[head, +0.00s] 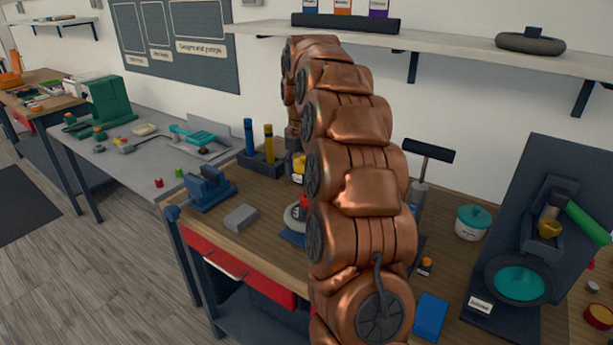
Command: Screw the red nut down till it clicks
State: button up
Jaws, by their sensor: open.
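A red piece (304,204), which looks like the red nut, shows at the left edge of my copper arm. It sits at a pale grey round part (292,218) above a blue base (291,238) on the wooden bench. My arm covers most of this spot, so the nut's thread and seating cannot be seen. My arm rises in front and bends down behind itself. My gripper is hidden behind the arm links, so its place relative to the nut cannot be told.
A blue vise (208,190), a grey block (241,217) and a holder (262,165) with blue and yellow tools stand left of my arm. A shelf (470,48) hangs above.

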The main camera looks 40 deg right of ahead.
aim_at(306, 196)
jog(key=shift+w+d+f+n, duration=0.15)
jog(key=shift+d+f+n, duration=0.05)
jog(key=shift+d, duration=0.25)
jog(key=shift+w+d+f+n, duration=0.15)
jog(key=shift+d+n, duration=0.05)
jog(key=shift+d, duration=0.25)
jog(key=shift+f+p, duration=0.95)
jog(key=shift+f, duration=2.9)
